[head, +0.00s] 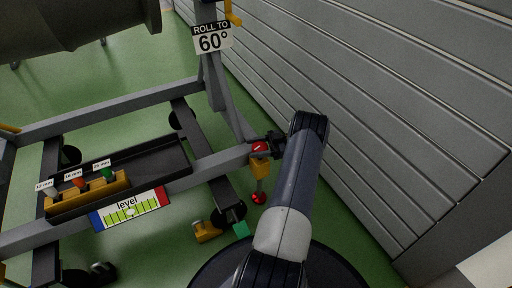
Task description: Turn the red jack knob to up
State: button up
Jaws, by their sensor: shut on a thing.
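The red jack knob (259,148) sits at the corner of the grey stand frame and has a white mark on its top. Below it is a yellow jack body (260,168) with a thin rod. A red foot (258,198) is at the rod's lower end, near the green floor. My gripper (269,146) reaches in from the right and is shut on the red knob. My arm and the dark jaws hide part of the knob's right side. The level gauge (131,209) on the frame has a green scale with blue and red ends.
A grey slatted wall (400,110) stands close to the right of my arm. A tray (150,170) on the stand holds a yellow rack with several coloured pieces. A "ROLL TO 60°" sign (212,38) is on the upright post. A yellow block (206,231) is low by the frame.

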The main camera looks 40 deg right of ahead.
jog(key=shift+a+g, duration=0.1)
jog(key=shift+g, duration=0.2)
jog(key=o, duration=1)
